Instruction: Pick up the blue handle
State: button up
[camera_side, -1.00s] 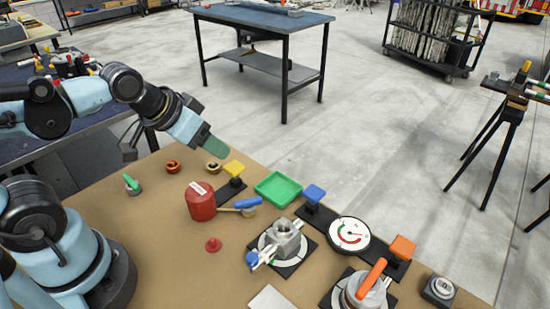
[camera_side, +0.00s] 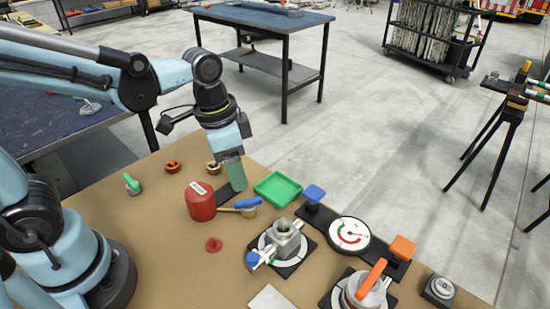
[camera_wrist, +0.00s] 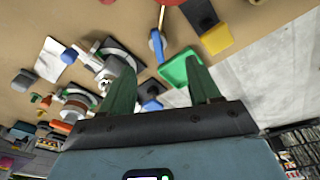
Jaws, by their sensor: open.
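A blue lever handle (camera_side: 247,203) sits on a small brass valve beside a red cylinder. It also shows in the wrist view (camera_wrist: 157,45), ahead of the fingers. Two other blue parts show: a square blue paddle (camera_side: 314,192) on a black base and a blue knob (camera_side: 252,260) on a grey fitting. My gripper (camera_side: 237,187) is above the board's far edge, behind and slightly left of the lever handle and apart from it. In the wrist view its green fingers (camera_wrist: 160,66) are spread and empty. It hides the yellow paddle in the side view.
The red cylinder (camera_side: 201,202) stands close left of the lever handle. A green tray (camera_side: 278,188) lies to its right. A dial gauge (camera_side: 349,234) and an orange paddle (camera_side: 403,247) are farther right. The board's front left (camera_side: 170,260) is clear.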

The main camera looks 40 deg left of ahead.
send_over(248, 200)
jog(key=shift+s+a+f, duration=0.15)
jog(key=shift+f, duration=0.65)
jog(key=shift+s+a+f, duration=0.15)
jog(key=shift+f, duration=0.6)
jog(key=shift+s+a+f, duration=0.15)
jog(key=shift+f, duration=0.65)
jog(key=shift+w+d+f, duration=0.15)
jog(key=shift+f, duration=0.7)
jog(key=shift+w+d+f, duration=0.1)
jog(key=shift+d+f, duration=0.05)
jog(key=shift+f, duration=0.75)
jog(key=shift+w+d+f, duration=0.15)
jog(key=shift+f, duration=0.7)
jog(key=shift+c, duration=0.3)
grip_shut()
jog(key=shift+r, duration=0.15)
